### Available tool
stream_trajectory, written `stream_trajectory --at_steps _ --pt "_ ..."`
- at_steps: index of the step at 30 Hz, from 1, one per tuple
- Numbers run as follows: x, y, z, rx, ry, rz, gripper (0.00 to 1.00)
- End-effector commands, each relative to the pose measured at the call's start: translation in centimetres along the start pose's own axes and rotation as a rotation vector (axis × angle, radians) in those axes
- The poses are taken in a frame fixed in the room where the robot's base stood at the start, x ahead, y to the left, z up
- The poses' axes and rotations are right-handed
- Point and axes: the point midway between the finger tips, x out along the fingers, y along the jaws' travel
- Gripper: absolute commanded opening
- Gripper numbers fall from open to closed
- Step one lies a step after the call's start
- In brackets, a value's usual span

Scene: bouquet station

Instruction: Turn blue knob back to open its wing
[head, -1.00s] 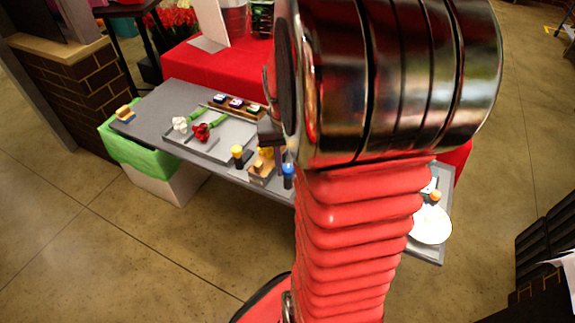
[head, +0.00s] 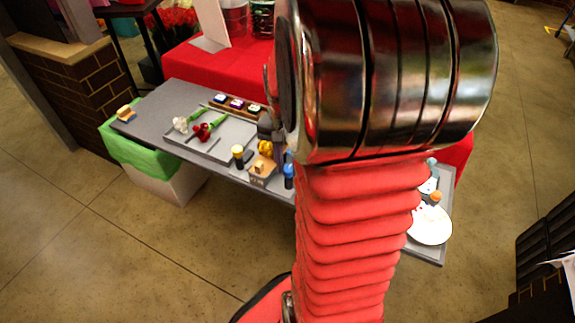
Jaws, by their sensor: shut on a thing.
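A small grey-tan fixture (head: 262,168) stands near the front edge of the grey table, with a yellow piece (head: 265,147) at its back. A yellow-topped knob (head: 238,153) stands at its left. The blue knob (head: 288,173) is at its right, with a narrow blue part just behind it. My gripper (head: 272,132), dark and small in the head view, reaches down beside the fixture's back right. It is shut on the blue knob's part, as far as I can tell; my arm hides most of the contact. The position of the blue wing cannot be made out.
A grey tray (head: 215,142) on the table (head: 160,100) holds a white flower (head: 181,124) and a red flower (head: 203,131). A wooden rack (head: 237,106) lies behind it. A white plate (head: 430,226) is at the right. My arm blocks the middle.

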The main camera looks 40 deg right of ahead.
Motion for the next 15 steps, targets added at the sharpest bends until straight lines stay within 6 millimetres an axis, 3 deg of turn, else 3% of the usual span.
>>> stream_trajectory --at_steps 3,4,11,15 --pt "0.08 0.12 0.04 0.0 -0.002 0.003 0.02" --pt "0.08 0.12 0.03 0.0 -0.002 0.003 0.26" --pt "0.04 0.06 0.01 -0.001 -0.001 0.001 0.42" --pt "0.02 0.04 0.0 -0.001 0.0 0.001 0.43"
